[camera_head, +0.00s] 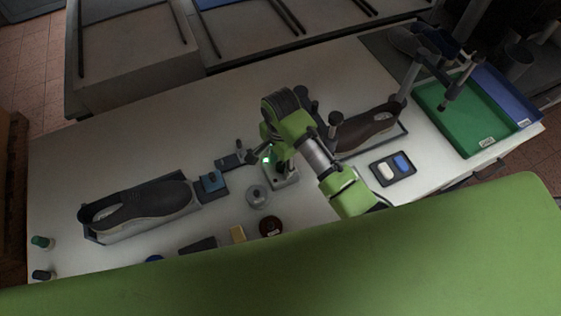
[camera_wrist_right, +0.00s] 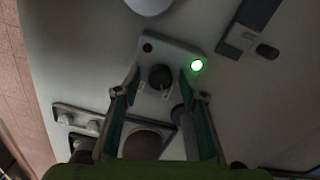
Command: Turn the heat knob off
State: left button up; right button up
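The heat knob (camera_wrist_right: 160,76) is a small dark round knob on a grey control box (camera_wrist_right: 172,54), between two small pale marks. A green lamp (camera_wrist_right: 197,65) glows on the box, with a dark red dot at its other end. The box (camera_head: 287,181) stands mid-table in the head view, partly hidden by my right arm. My right gripper (camera_wrist_right: 161,88) is open, its fingers on either side of the knob with gaps visible. In the head view the right gripper (camera_head: 267,154) is over the box and the knob is hard to make out. My left gripper is not in view.
A dark shoe (camera_head: 143,204) in a tray stands left, and a brown shoe (camera_head: 368,128) stands right. A round grey item (camera_head: 258,196) and a dark red dish (camera_head: 270,226) lie near the box. A green tray (camera_head: 438,97) is at far right. The table's back left is clear.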

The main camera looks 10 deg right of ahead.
grip_shut()
jog(key=shift+n, duration=0.4)
jog(key=n, duration=0.5)
jog(key=shift+n, duration=0.3)
jog(key=n, duration=0.5)
jog(key=shift+w, duration=0.1)
jog(key=shift+n, duration=0.4)
grip_release()
